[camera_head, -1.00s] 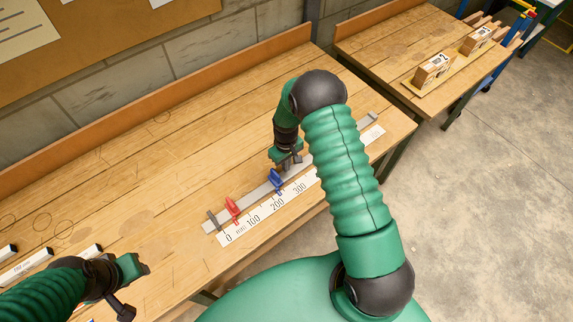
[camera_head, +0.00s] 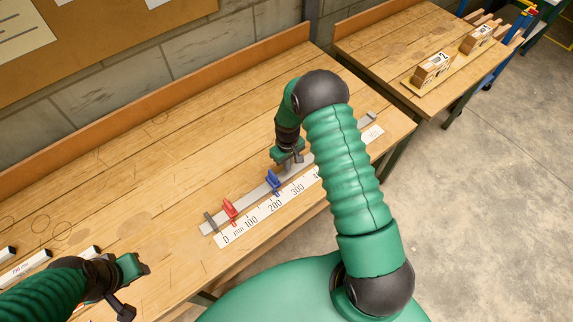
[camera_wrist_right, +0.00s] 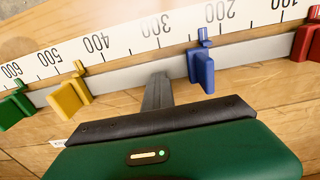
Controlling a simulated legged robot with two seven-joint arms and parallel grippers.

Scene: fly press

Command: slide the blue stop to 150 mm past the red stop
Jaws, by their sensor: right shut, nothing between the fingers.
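The blue stop (camera_head: 273,181) sits on the grey rail (camera_head: 208,228) beside the white scale, near the 200 mark; it also shows in the right wrist view (camera_wrist_right: 201,68). The red stop (camera_head: 229,211) sits on the rail to its left, between the 0 and 100 labels; the right wrist view shows part of it at the right edge (camera_wrist_right: 308,42). My right gripper (camera_head: 296,157) is shut and empty, over the rail. In the right wrist view its fingers (camera_wrist_right: 158,88) are between the blue and yellow stops, with a gap to the blue stop. My left gripper (camera_head: 132,290) is at lower left.
A yellow stop (camera_wrist_right: 70,98) and a green stop (camera_wrist_right: 16,110) sit farther along the rail, hidden by my right arm in the head view. Labelled white bars lie at the far left. A second table (camera_head: 378,45) holds wooden blocks.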

